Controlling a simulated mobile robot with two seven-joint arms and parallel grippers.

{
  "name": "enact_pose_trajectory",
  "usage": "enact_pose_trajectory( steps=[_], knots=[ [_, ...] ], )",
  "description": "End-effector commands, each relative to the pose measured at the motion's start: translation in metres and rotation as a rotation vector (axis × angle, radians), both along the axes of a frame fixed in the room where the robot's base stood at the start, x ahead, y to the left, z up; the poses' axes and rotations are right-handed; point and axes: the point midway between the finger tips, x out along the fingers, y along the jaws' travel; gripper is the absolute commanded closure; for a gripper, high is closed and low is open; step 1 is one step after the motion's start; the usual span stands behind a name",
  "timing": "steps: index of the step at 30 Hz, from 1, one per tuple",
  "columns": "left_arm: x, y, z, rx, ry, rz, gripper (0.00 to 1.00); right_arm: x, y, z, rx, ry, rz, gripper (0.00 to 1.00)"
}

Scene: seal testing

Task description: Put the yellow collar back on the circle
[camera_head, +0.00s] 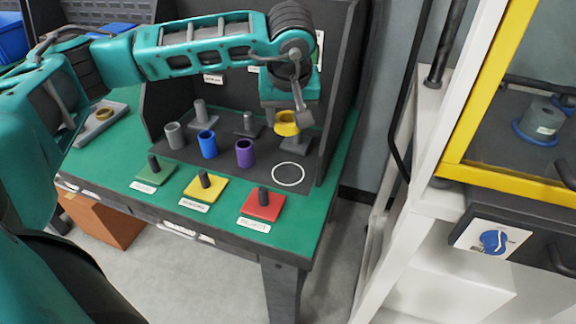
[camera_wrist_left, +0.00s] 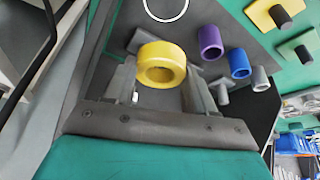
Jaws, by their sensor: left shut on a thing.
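The yellow collar (camera_head: 286,129) is a short ring held between the fingers of my left gripper (camera_head: 288,117), which is shut on it. In the left wrist view the collar (camera_wrist_left: 160,52) sits between the two grey fingers, its hole facing the camera. The white circle (camera_head: 288,187) is an empty outline on the dark board, nearer the front than the collar in the head view. In the left wrist view the circle (camera_wrist_left: 166,20) is partly cut off at the top edge. My right gripper is not in view.
On the board stand a grey collar (camera_head: 174,136), a blue collar (camera_head: 208,146) and a purple collar (camera_head: 245,154), with grey pegs behind. Green, yellow and red plates (camera_head: 262,210) with posts line the front. A dark panel stands behind; a yellow-framed cabinet (camera_head: 470,120) is at right.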

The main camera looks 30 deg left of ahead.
Motion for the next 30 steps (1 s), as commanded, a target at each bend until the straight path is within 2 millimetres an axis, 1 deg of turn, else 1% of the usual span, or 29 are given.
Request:
enact_pose_trajectory(
  steps=[1, 3, 6, 9, 17, 22, 24, 30],
  knots=[
    [-0.001, 0.0, -0.016, 0.001, 0.002, 0.0, 0.88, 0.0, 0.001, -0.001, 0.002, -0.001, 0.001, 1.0],
    [0.0, 0.0, -0.035, 0.001, 0.002, 0.001, 0.88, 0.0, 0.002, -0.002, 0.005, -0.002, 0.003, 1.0],
    [0.0, 0.0, -0.057, 0.0, 0.0, 0.001, 0.88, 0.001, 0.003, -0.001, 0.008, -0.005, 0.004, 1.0],
    [0.0, 0.0, -0.073, 0.001, -0.001, 0.0, 0.88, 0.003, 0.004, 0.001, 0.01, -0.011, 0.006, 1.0],
    [0.0, 0.0, -0.092, 0.0, -0.001, 0.001, 0.88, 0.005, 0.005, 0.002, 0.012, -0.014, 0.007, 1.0],
    [0.0, 0.0, -0.118, 0.001, 0.001, 0.0, 0.88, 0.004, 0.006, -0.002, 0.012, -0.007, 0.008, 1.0],
    [0.0, 0.0, -0.125, 0.0, -0.001, 0.001, 0.88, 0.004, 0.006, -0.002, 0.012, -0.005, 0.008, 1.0],
    [0.001, 0.0, -0.126, 0.0, -0.004, 0.001, 0.88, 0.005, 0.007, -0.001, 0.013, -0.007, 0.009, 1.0]
  ],
)
